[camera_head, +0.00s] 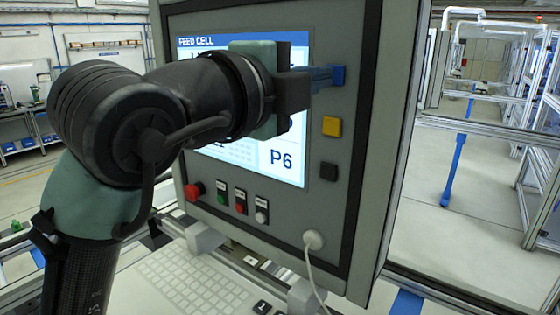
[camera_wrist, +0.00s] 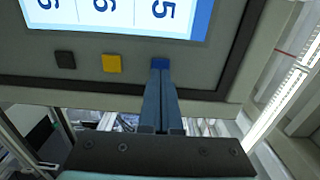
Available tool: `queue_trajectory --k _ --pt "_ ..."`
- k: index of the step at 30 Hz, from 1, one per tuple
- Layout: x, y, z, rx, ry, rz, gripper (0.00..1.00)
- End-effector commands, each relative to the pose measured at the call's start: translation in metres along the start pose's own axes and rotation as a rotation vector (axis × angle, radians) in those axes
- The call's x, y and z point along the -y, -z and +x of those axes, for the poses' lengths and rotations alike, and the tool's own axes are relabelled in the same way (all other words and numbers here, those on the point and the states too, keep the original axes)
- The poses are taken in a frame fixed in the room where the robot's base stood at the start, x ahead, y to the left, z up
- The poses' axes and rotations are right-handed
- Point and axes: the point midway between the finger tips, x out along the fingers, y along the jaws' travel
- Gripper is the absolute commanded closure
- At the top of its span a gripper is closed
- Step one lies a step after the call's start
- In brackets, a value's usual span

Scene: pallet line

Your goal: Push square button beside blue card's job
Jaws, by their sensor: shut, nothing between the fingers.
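The control panel (camera_head: 330,215) has a lit screen (camera_head: 283,167) headed "FEED CELL", with "P6" at its lower right. My arm hides much of the screen, and I cannot see a blue card. Three square buttons run down beside the screen's right edge: blue (camera_head: 338,75), yellow (camera_head: 332,126) and black (camera_head: 329,171). The wrist view shows the blue (camera_wrist: 160,62), yellow (camera_wrist: 112,63) and black (camera_wrist: 65,60) buttons in a row. My gripper (camera_head: 329,77) is shut and empty, its blue fingertips (camera_wrist: 161,74) at the blue button. I cannot tell whether they touch it.
Below the screen are a red mushroom button (camera_head: 194,191) and small green, red and white round buttons. A cable plug (camera_head: 313,240) sits at the panel's lower right. A keyboard (camera_head: 195,285) lies below. Open floor and metal frames are to the right.

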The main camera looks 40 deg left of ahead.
Motion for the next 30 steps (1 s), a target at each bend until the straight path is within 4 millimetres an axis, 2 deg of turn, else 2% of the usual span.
queue_trajectory --k 30 --pt "0.0005 -0.0002 0.0094 0.0 0.001 -0.001 1.0"
